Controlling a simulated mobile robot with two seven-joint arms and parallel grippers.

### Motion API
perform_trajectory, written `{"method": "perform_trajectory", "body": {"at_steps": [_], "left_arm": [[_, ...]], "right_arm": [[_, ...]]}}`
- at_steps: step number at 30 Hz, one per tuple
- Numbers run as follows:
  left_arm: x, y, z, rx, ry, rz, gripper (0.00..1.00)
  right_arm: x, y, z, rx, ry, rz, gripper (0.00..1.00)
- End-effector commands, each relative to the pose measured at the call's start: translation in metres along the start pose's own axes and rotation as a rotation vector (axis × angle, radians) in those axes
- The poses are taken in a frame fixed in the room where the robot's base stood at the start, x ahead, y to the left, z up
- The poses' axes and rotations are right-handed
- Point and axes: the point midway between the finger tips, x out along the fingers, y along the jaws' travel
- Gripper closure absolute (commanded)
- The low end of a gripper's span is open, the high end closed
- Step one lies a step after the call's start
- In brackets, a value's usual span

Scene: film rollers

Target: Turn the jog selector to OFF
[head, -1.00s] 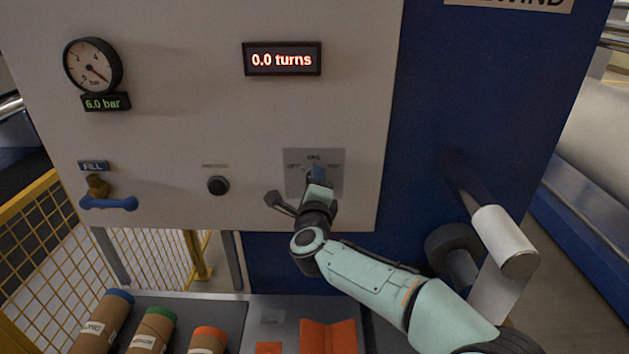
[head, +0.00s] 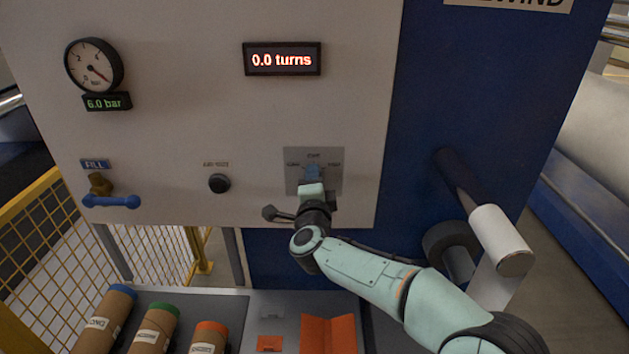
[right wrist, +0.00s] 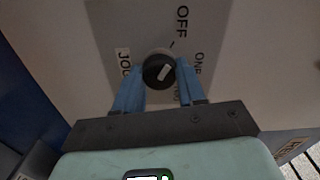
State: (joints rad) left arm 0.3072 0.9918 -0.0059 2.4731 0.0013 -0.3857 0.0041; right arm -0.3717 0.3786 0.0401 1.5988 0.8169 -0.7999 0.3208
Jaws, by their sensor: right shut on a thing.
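The jog selector is a round black knob (right wrist: 158,70) with a white pointer bar, on a grey plate (head: 333,184) in the head view. In the right wrist view, OFF is printed above the knob, JOG to its left and a partly hidden label beginning ONE to its right. The pointer bar slants up and right; I cannot tell exactly which mark it meets. My right gripper (head: 313,172) is shut on the knob, with blue fingers (right wrist: 159,88) on both sides of it. In the head view the gripper hides the knob. My left gripper is not in view.
A black push button (head: 219,183) is left of the plate. A blue-handled valve (head: 112,201) and a gauge (head: 93,65) are further left. A display (head: 282,60) reads 0.0 turns. Rolls (head: 154,329) lie below. A white-ended roller (head: 502,241) juts out at right.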

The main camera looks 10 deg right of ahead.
Motion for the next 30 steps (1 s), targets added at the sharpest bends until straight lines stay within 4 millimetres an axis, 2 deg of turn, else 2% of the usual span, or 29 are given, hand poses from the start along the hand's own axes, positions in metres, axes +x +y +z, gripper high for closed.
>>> {"method": "perform_trajectory", "body": {"at_steps": [8, 9, 11, 22, 26, 30], "left_arm": [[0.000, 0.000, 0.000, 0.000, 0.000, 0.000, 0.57], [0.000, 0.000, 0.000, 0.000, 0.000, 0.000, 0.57], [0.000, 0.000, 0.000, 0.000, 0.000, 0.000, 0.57], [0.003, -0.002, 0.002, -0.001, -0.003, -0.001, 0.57], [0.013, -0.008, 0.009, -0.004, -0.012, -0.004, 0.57], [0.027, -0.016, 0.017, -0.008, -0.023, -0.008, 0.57]], "right_arm": [[0.000, -0.001, 0.000, -0.004, 0.000, -0.002, 0.91], [0.000, -0.001, 0.000, -0.004, 0.000, -0.002, 0.51], [0.000, 0.000, 0.000, -0.004, 0.000, -0.002, 0.35], [-0.005, 0.000, 0.000, -0.001, -0.001, -0.001, 0.35], [-0.024, 0.002, 0.001, 0.000, -0.002, -0.001, 0.35], [-0.056, 0.003, 0.001, 0.000, -0.003, -0.001, 0.35]]}}
